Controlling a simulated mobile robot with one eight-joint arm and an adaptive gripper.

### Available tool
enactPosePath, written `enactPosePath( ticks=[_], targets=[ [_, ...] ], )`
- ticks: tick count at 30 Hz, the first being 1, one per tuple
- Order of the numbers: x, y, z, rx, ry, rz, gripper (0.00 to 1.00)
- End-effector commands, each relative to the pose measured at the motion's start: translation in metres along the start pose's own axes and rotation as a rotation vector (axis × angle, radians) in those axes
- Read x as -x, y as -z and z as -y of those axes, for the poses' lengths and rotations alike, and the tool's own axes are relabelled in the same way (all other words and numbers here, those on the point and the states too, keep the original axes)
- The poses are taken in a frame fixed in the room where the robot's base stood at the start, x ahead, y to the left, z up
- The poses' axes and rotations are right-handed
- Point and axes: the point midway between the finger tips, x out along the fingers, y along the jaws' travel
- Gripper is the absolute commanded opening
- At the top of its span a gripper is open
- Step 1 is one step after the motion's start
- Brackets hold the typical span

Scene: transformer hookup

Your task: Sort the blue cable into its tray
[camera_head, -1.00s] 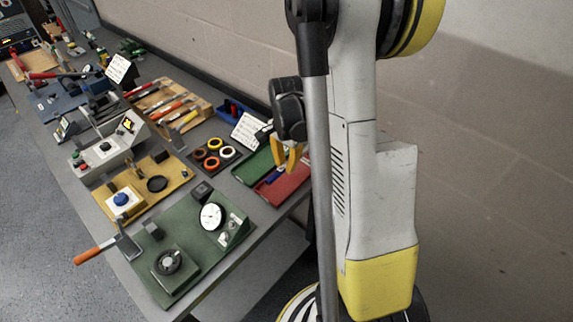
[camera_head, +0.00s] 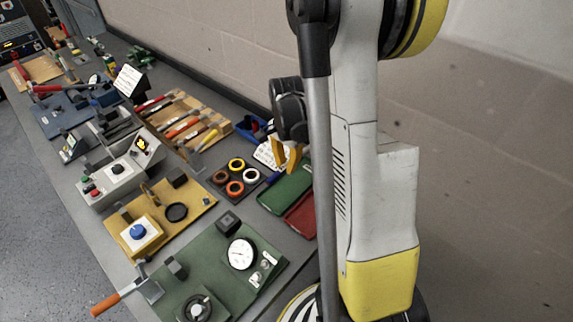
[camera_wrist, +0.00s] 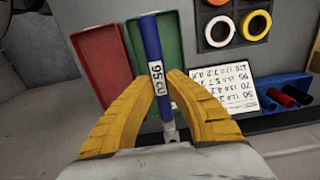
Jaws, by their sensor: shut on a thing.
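The blue cable (camera_wrist: 152,40) carries a white label reading "95 CU" and has a grey metal end below. My gripper (camera_wrist: 169,88) is shut on it, with its yellow fingers on either side. The cable stands about upright in the wrist view, in front of the green tray (camera_wrist: 172,28). In the head view my gripper (camera_head: 287,158) is beside the card and the far end of the green tray (camera_head: 285,196); part of the blue cable (camera_head: 272,178) shows below it. The red tray (camera_wrist: 103,60) lies beside the green one. Both look empty where visible.
A blue bin (camera_wrist: 268,112) holds several short cable pieces. A white number card (camera_wrist: 242,98) stands next to it. A dark holder with coloured rings (camera_wrist: 210,42) is near. In the head view, a green panel with a gauge (camera_head: 215,282) and a tool board (camera_head: 207,118) occupy the bench.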

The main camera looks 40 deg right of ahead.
Motion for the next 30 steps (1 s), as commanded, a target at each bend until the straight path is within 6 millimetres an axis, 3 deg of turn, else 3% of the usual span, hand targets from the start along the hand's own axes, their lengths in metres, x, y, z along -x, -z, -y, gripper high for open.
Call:
enactPosePath(
  ticks=[8, 30],
  targets=[
    [-0.019, -0.001, 0.000, 0.000, 0.000, -0.001, 0.00],
    [-0.098, -0.001, 0.000, 0.000, 0.000, -0.001, 0.00]
  ],
)
